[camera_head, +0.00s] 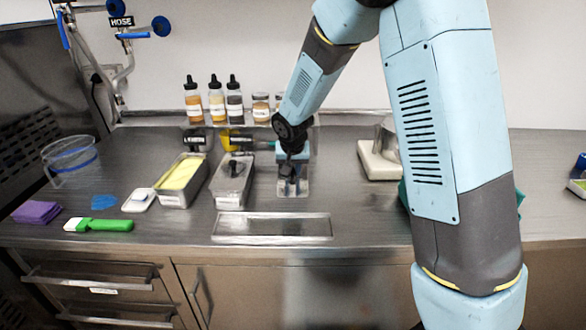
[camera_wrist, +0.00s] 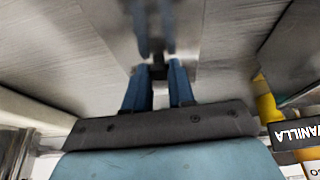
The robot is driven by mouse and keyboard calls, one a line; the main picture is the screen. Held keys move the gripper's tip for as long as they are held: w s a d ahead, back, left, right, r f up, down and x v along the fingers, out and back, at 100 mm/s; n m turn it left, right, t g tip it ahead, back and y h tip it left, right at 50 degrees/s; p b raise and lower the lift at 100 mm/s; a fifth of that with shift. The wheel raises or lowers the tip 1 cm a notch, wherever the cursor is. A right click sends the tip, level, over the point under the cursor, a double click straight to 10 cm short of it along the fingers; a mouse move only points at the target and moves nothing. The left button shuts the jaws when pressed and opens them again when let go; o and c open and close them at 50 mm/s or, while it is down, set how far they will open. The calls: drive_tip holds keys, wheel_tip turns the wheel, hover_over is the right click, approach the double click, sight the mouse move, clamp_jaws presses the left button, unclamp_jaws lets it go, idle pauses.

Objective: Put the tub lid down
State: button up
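My gripper (camera_head: 292,172) points down over the counter, right of the tubs. In the wrist view its two blue fingers (camera_wrist: 159,72) close on a small dark knob between their tips. Beyond the knob is a shiny steel plate, the tub lid (camera_wrist: 105,25), which mirrors the fingers. In the head view the lid (camera_head: 293,188) lies flat under the gripper, at or just above the counter; any gap is hard to tell. An open steel tub (camera_head: 172,199) with yellow contents stands to the left. A second steel tub (camera_head: 230,203) with a dark handle on top stands between.
A long steel-rimmed recess (camera_head: 272,238) lies in front. Several bottles (camera_head: 217,102) stand behind. A white scale-like block (camera_head: 378,162) is to the right. A green-handled scraper (camera_head: 100,225), purple cloth (camera_head: 37,212) and clear container (camera_head: 70,165) are at left. Bare counter shows around the lid.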

drive_tip(key=o, duration=0.4)
drive_tip(key=shift+o, duration=0.2)
drive_tip(key=v, duration=1.2)
drive_tip(key=s+d+r, duration=1)
drive_tip(key=s+d, duration=0.2)
drive_tip(key=d, duration=0.2)
drive_tip(key=s+d+r, duration=0.1)
drive_tip(key=s+d, duration=0.2)
drive_tip(key=s, duration=0.5)
drive_tip(key=s+d+r+t, duration=0.1)
drive_tip(key=s+d, duration=0.3)
drive_tip(key=s, duration=0.5)
drive_tip(key=shift+s+d, duration=0.15)
drive_tip(key=shift+r, duration=0.15)
